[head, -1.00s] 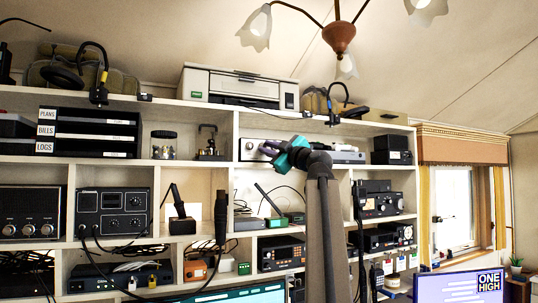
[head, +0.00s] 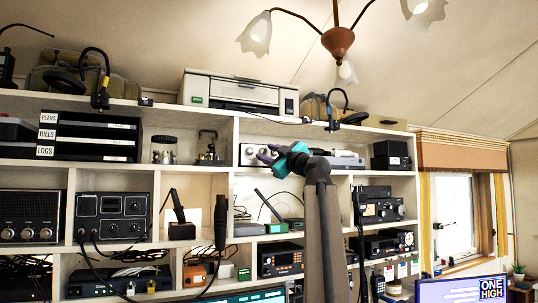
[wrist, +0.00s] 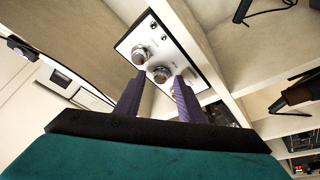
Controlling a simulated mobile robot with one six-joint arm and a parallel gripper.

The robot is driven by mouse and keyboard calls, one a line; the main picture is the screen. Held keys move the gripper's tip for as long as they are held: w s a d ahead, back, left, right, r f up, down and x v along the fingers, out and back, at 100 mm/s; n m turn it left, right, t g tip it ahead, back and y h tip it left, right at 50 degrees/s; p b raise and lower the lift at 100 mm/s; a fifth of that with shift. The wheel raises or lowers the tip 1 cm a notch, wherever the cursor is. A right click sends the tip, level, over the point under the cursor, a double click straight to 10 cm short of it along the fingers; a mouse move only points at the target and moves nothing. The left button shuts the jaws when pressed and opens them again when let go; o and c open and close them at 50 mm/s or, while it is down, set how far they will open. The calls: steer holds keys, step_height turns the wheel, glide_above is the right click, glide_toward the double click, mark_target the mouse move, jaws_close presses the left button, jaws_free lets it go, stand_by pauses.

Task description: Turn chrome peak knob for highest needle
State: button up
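A silver-fronted unit with chrome knobs (head: 249,152) stands in the upper middle cubby in the head view. In the wrist view its pale panel (wrist: 180,52) shows two large chrome knobs, an upper left one (wrist: 141,55) and a lower right one (wrist: 160,74), with small fittings beside them. I cannot read labels or tell which knob is the peak knob. My teal gripper (head: 268,154) with purple fingers is in front of the unit. In the wrist view my gripper (wrist: 157,86) is open, its fingers apart with the lower right knob between and beyond them. No needle is readable.
Shelf boards and a divider (wrist: 225,75) lie close to the right of the panel. A printer (head: 240,90) and headphones (head: 345,108) sit on top of the shelf.

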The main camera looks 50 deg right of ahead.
steer(key=shift+s, duration=0.1)
steer(key=b+v, duration=0.3)
steer(key=v, duration=1)
steer(key=shift+s+a+b, duration=0.15)
steer(key=shift+s+b, duration=0.15)
steer(key=shift+f, duration=0.15)
